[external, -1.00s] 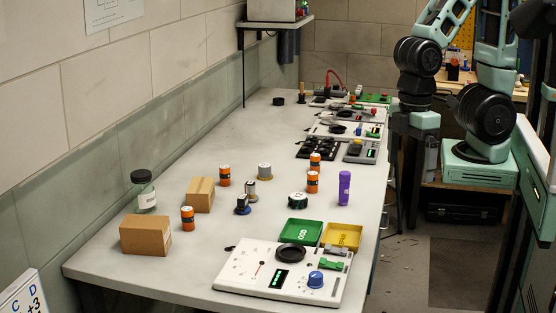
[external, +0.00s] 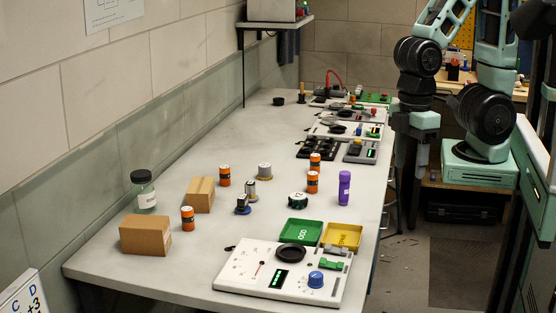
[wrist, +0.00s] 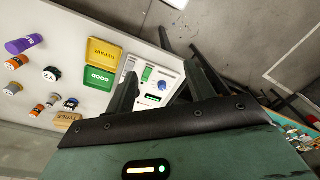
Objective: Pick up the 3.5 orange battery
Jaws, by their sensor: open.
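Several orange batteries with dark bands stand on the bench: one at the back left (external: 224,175), one beside the front cardboard box (external: 187,218), and two close together near the middle (external: 315,162) (external: 312,182). I cannot read their numbers in the external view. My gripper (wrist: 161,74) is open and empty. In the external view it hangs at the right, beside the bench's right edge, well apart from the batteries.
A purple cylinder (external: 344,188), a green tray (external: 300,231) and a yellow tray (external: 342,236) stand near the right edge. A white panel (external: 238,268) lies in front. Cardboard boxes (external: 146,236) and a lidded jar (external: 143,190) stand left.

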